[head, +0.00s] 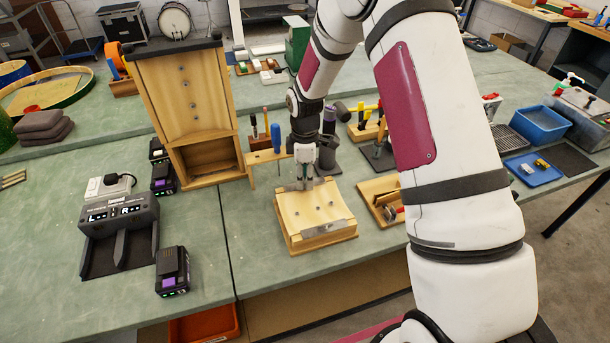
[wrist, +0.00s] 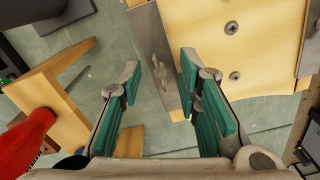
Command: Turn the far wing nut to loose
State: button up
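A pale wooden block (head: 312,212) with screws in its top lies on the bench. A grey metal strip (wrist: 150,38) runs along its far edge, and the far wing nut (wrist: 160,78) sits on this strip. In the wrist view the wing nut shows in the gap between the fingertips of my gripper (wrist: 160,80). The fingers with teal pads are open and apart from the nut; their height above it I cannot tell. In the head view my gripper (head: 304,182) is over the block's far edge and hides the nut. A second metal strip (head: 325,228) lies along the near edge.
A tall wooden stand (head: 190,95) is left of the block. A blue-handled tool (head: 276,138) in a wooden holder stands close behind my gripper. A wooden tray (head: 378,187) is close on the right. The bench left of the block is clear up to the battery (head: 172,270).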

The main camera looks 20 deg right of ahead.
aim_at(305, 181)
grip_shut()
jog(key=shift+m+b, duration=0.35)
jog(key=shift+m, duration=0.65)
grip_release()
notch_tip(305, 181, up, 12)
